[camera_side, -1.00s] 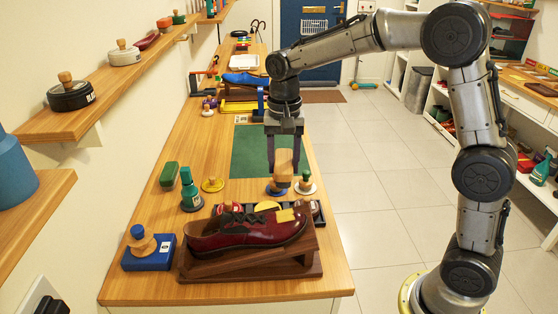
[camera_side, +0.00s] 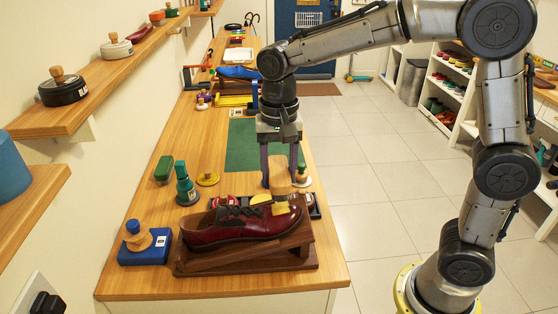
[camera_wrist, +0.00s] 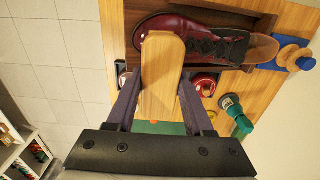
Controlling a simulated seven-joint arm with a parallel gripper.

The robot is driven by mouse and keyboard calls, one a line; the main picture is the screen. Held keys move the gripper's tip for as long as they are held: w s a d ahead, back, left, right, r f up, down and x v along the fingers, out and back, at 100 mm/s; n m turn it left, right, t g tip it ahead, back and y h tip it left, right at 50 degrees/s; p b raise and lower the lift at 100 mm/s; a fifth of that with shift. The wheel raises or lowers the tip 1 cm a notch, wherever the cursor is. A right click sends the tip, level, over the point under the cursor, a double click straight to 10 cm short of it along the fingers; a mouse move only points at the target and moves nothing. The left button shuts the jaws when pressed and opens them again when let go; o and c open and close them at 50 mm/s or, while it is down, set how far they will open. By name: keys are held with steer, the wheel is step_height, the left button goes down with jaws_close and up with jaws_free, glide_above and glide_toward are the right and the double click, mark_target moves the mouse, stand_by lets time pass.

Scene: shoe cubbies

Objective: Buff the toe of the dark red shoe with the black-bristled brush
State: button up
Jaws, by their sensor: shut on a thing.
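The dark red shoe (camera_side: 230,229) lies on a sloped dark wooden stand (camera_side: 205,263), its toe to the right and laces in the middle. A yellow patch (camera_side: 281,209) shows on its toe. My gripper (camera_side: 279,182) is shut on a wooden brush (camera_side: 279,171), held upright over the toe at the patch. I cannot tell the bristle colour or whether the brush touches. In the wrist view, the brush (camera_wrist: 161,75) fills the space between the fingers and covers part of the shoe's toe end. The shoe (camera_wrist: 180,22) runs to the right there.
A tray with tins (camera_side: 313,206) is close behind the shoe. A green mat (camera_side: 243,145) lies clear beyond.

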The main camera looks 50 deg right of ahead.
step_height(320, 180, down, 4)
steer(key=shift+r, duration=0.1)
steer(key=shift+s+a, duration=0.2)
steer(key=shift+a, duration=0.05)
jaws_close()
steer(key=shift+s+a, duration=1.6)
steer(key=shift+s, duration=0.2)
steer(key=shift+w+d, duration=1.95)
steer(key=shift+w, duration=0.15)
steer(key=shift+s+a+r, duration=0.1)
steer(key=shift+r, duration=3.9)
